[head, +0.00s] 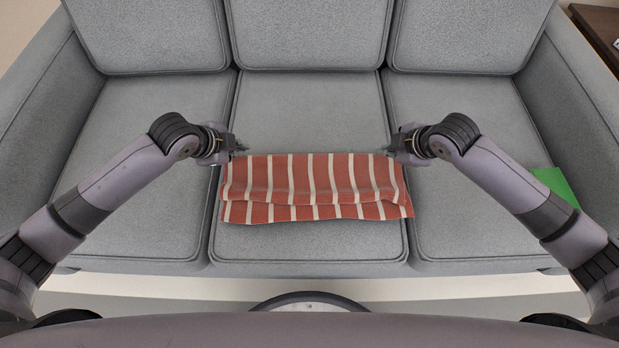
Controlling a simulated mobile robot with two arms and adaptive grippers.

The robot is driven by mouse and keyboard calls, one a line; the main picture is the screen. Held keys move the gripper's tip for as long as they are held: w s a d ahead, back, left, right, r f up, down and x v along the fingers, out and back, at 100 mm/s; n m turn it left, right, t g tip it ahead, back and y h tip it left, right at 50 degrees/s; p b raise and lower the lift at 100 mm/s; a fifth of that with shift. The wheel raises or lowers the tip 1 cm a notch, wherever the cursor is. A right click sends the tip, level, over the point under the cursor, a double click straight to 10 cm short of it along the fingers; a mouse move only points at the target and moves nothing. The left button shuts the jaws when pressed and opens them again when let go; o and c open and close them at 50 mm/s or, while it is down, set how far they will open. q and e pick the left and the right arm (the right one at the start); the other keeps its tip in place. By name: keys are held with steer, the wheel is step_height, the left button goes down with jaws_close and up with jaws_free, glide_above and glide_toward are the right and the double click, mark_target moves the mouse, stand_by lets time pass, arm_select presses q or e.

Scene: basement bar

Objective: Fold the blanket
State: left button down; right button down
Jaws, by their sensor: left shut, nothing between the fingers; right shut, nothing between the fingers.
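The blanket (312,180) is red-orange with white stripes. It lies on the middle seat cushion of the grey sofa, folded over into a wide strip, with a lower layer showing along its front edge. My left gripper (238,150) is shut and empty at the blanket's back left corner. My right gripper (388,149) is shut and empty at its back right corner. From this view I cannot tell whether either gripper touches the cloth.
The grey sofa (305,110) has three seat cushions, back cushions and an armrest on each side. A green item (556,184) lies at the right, partly behind my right arm. A dark table (600,30) stands at the back right. The middle cushion behind the blanket is clear.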

arm_select(q)
steer(key=shift+a, duration=0.35)
arm_select(e)
steer(key=shift+d, duration=0.35)
arm_select(q)
steer(key=shift+f, duration=0.15)
arm_select(e)
steer(key=shift+f, duration=0.15)
